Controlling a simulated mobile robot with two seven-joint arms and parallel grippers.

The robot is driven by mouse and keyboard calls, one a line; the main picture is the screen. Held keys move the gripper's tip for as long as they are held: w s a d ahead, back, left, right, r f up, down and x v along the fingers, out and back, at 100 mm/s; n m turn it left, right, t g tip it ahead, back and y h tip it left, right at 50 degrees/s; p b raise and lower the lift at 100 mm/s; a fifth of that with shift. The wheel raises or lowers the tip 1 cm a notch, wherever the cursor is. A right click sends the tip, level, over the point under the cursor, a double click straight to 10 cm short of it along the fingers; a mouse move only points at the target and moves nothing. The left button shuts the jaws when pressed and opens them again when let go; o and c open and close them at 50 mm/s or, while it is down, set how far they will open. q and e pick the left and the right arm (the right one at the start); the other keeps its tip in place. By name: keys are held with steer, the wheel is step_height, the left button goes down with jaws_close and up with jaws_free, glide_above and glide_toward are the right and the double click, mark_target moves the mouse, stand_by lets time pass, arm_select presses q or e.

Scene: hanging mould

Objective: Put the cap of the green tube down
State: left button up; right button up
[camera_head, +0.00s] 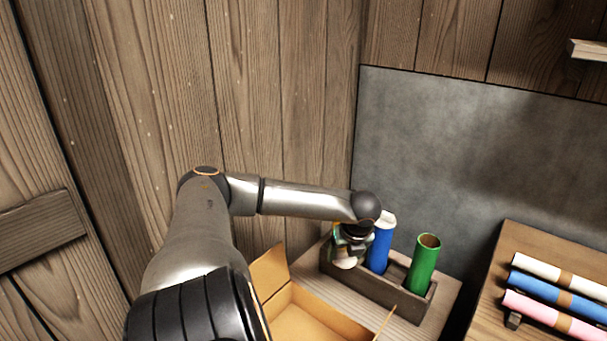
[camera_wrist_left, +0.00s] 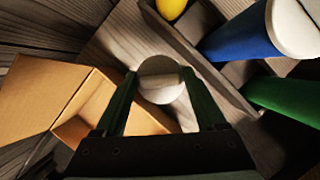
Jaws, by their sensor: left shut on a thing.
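My left gripper (camera_wrist_left: 160,78) is shut on a round white cap (camera_wrist_left: 160,88), held between its fingertips. In the head view the left gripper (camera_head: 347,250) is beside the left end of the tube rack, with the cap (camera_head: 344,263) showing pale under it. The green tube (camera_head: 425,263) stands in the rack with an open, uncapped top. It also shows in the left wrist view (camera_wrist_left: 288,98), at the right. My right gripper is not in view.
The wooden rack (camera_head: 380,291) also holds a blue tube (camera_head: 379,252) with a white cap and a yellow one (camera_wrist_left: 172,8). An open cardboard box (camera_head: 300,322) is left of the rack. Bare wooden tabletop (camera_wrist_left: 128,38) shows between them. Rolls (camera_head: 555,290) lie at the right.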

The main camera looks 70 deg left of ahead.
arm_select(q)
steer(key=s+a+f+n+g+b, duration=0.2)
steer(key=s+a+f+n, duration=0.35)
steer(key=a, duration=0.55)
steer(key=m+b, duration=0.2)
steer(key=b, duration=0.1)
glide_above(302, 281)
steer(key=d, duration=0.2)
steer(key=shift+n, duration=0.25)
steer(key=f, duration=0.7)
steer(key=shift+a, duration=0.25)
steer(key=shift+f, duration=0.2)
step_height(302, 281, down, 4)
steer(key=shift+r+b, duration=0.1)
steer(key=shift+b, duration=0.65)
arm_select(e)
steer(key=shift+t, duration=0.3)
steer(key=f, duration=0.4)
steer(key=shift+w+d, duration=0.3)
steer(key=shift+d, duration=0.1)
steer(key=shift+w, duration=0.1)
